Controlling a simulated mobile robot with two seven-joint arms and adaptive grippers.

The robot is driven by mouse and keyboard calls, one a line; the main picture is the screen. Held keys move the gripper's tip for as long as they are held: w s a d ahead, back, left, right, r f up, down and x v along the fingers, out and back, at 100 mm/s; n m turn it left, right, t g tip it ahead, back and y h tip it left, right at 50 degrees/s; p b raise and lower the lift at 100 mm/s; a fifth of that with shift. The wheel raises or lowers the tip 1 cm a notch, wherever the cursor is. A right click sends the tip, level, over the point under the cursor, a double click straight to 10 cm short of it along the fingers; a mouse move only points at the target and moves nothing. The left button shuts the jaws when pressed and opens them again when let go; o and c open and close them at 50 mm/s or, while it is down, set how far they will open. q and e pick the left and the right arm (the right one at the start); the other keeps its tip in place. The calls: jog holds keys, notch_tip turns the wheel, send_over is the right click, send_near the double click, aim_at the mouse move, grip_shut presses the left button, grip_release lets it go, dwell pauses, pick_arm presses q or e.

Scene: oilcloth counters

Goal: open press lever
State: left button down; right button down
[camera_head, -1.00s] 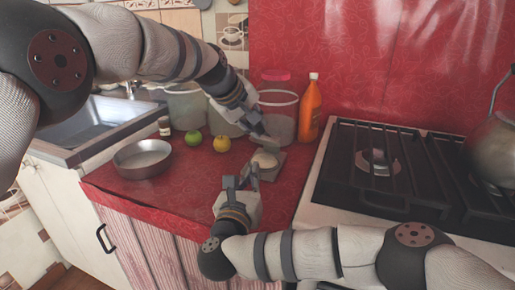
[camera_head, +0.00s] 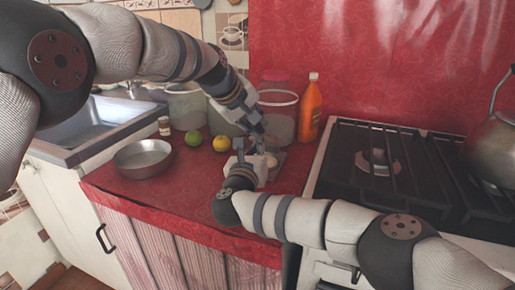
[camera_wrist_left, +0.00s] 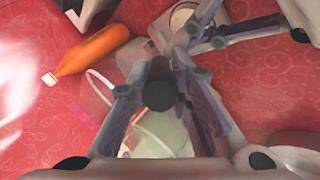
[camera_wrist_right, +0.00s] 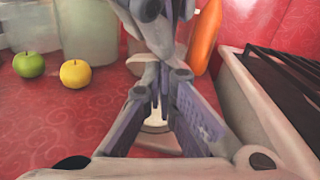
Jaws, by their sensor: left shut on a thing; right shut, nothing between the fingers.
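The press stands on the red counter, with its pale base (camera_head: 278,160) partly hidden behind my right gripper in the head view. Its white round part (camera_wrist_right: 155,124) shows below the fingers in the right wrist view. My left gripper (camera_head: 262,136) is above the press. In the left wrist view its fingers are closed around a dark round end (camera_wrist_left: 159,95), which looks like part of the press lever. My right gripper (camera_head: 253,152) is shut and empty at the front of the press, close below the left fingers. Whether it touches the press is unclear.
A green apple (camera_head: 193,138), yellow fruit (camera_head: 221,143) and metal pan (camera_head: 143,158) lie left. The stove (camera_head: 400,170) is right. The front left counter is clear.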

pick_arm(q)
jog(key=shift+s+d+f, duration=0.1)
jog(key=shift+f, duration=0.1)
pick_arm(e)
jog(key=shift+w+d+r, duration=0.1)
jog(key=shift+w+r, duration=0.35)
jog(key=shift+r, duration=0.3)
pick_arm(q)
jog(key=c, duration=1.4)
grip_release()
jog(key=shift+c, duration=0.2)
pick_arm(e)
jog(key=shift+r, duration=0.1)
jog(key=shift+s, duration=0.1)
